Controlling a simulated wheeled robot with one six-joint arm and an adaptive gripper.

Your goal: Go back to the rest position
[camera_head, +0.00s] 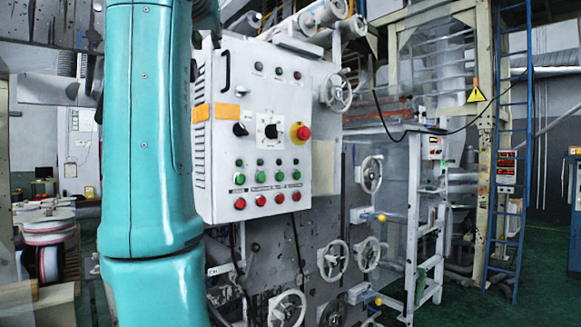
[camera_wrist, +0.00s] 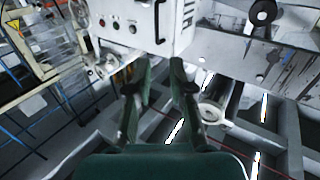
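My gripper (camera_wrist: 162,72) shows in the wrist view. Its two dark green fingers stand apart with nothing between them, so it is open and empty. In the head view my teal arm stands upright on the left and hides part of the scene. The gripper itself is outside the head view. The control box (camera_head: 325,110) also shows there, with a red emergency knob, dark switches and rows of green and red buttons.
Handwheels (camera_head: 371,174) and a metal frame stand right of the box. A blue ladder (camera_head: 510,150) and a yellow warning sign (camera_head: 476,94) are farther right. Film rolls (camera_head: 48,224) sit at far left. Green floor (camera_head: 540,270) is open at lower right.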

